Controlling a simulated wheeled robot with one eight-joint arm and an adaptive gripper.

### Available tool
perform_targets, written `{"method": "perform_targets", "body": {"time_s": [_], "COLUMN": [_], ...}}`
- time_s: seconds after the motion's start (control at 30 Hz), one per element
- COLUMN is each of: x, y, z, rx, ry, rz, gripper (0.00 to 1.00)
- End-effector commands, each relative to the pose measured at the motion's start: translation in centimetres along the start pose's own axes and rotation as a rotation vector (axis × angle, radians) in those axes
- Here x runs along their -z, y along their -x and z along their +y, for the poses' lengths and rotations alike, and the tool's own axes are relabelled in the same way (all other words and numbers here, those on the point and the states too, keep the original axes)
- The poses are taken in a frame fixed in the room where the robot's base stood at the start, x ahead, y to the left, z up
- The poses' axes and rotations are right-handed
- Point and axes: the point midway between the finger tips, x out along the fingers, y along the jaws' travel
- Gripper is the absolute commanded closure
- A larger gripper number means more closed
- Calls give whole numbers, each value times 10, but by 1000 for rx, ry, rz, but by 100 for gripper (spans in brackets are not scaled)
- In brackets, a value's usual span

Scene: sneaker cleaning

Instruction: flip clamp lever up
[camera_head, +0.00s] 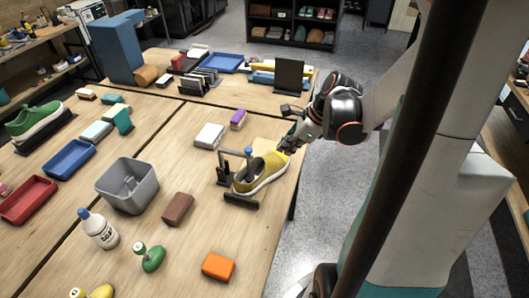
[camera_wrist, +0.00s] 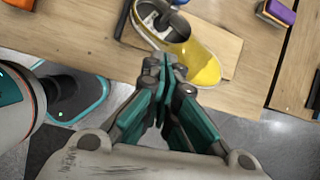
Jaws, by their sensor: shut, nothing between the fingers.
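A yellow sneaker (camera_head: 262,170) sits in a dark clamp stand (camera_head: 241,199) near the right edge of the table. The clamp has an upright post and a bar with a blue-grey knob, the likely lever (camera_head: 248,151), above the shoe's opening. My gripper (camera_head: 288,146) is at the far right end of the sneaker, close to it. In the wrist view, my gripper (camera_wrist: 167,68) is shut and empty, its tips beside the yellow sneaker (camera_wrist: 197,62). The dark clamp part (camera_wrist: 157,14) shows at the shoe's opening, near the top edge. Whether the fingertips touch the shoe is unclear.
A white block (camera_head: 210,136) and a purple brush (camera_head: 238,120) lie behind the clamp. A brown block (camera_head: 177,208), a grey bin (camera_head: 127,186) and an orange block (camera_head: 218,266) stand left and in front. The table's right edge is close to the shoe.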

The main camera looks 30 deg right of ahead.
Motion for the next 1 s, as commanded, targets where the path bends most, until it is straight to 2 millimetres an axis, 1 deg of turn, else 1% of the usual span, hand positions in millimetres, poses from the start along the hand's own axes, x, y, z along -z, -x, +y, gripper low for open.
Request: {"method": "perform_targets", "body": {"time_s": [0.1, 0.4, 0.57, 0.67, 1.0], "x": [3, 3, 3, 3, 2], "y": [4, 3, -3, -16, -76], "z": [-2, -2, -2, -2, -3], "rx": [9, 9, 8, 7, 7], "ry": [-22, -24, -23, -22, -20], "rz": [-9, -12, -12, -12, -12], "gripper": [100, 100, 100, 100, 100]}}
